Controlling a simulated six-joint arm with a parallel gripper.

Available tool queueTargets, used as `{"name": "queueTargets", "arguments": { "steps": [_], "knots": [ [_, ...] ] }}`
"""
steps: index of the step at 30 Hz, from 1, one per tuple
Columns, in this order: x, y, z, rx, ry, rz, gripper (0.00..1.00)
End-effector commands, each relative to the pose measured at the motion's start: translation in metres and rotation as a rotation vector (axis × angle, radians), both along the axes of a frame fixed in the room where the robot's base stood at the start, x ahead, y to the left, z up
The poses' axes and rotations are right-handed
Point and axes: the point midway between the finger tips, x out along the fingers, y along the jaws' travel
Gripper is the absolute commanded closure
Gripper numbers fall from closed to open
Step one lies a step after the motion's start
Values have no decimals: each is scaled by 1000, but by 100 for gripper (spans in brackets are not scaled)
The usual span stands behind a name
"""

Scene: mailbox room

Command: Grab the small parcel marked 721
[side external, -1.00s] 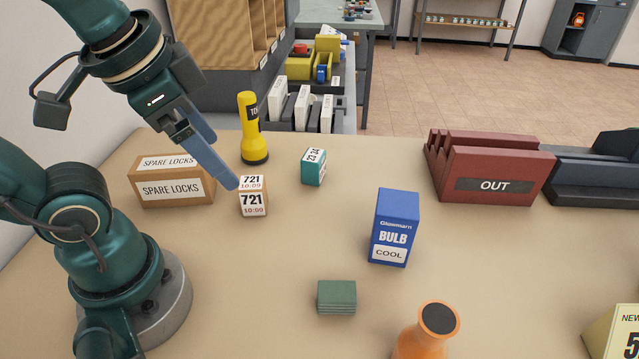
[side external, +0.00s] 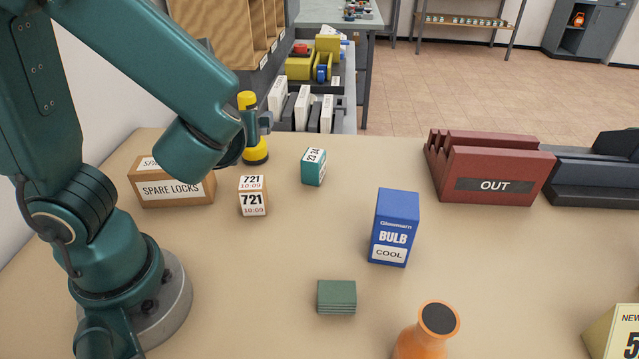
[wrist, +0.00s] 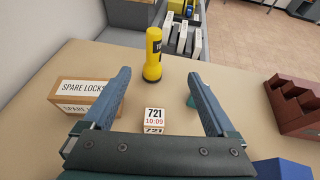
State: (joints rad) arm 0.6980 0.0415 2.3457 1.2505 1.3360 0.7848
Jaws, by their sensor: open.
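The small parcel marked 721 (side external: 253,196) is a tan box with white labels reading 721 and 10:09. It stands on the table just right of the spare locks box. In the wrist view the parcel (wrist: 154,121) shows between and below the line of my two fingers, near the palm, with its lower part hidden by the palm. My gripper (wrist: 158,78) is open and empty, its fingers spread wide to either side of the parcel in the picture. In the side view my arm hides most of the gripper, and the parcel stands free, apart from it.
The spare locks box (side external: 172,189) stands left of the parcel. A yellow torch (side external: 255,151) is behind it and a teal box (side external: 313,167) is to its right. A blue bulb box (side external: 393,228) and green block (side external: 337,297) stand farther right and forward. The table between them is clear.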

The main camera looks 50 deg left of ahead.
Motion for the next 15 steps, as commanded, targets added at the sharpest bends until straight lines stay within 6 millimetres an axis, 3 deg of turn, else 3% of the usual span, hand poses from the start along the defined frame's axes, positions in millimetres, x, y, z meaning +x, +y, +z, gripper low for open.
{"name": "queueTargets", "arguments": {
  "steps": [15],
  "knots": [
    [-1,1,-105,4,11,1,9]
  ]
}}
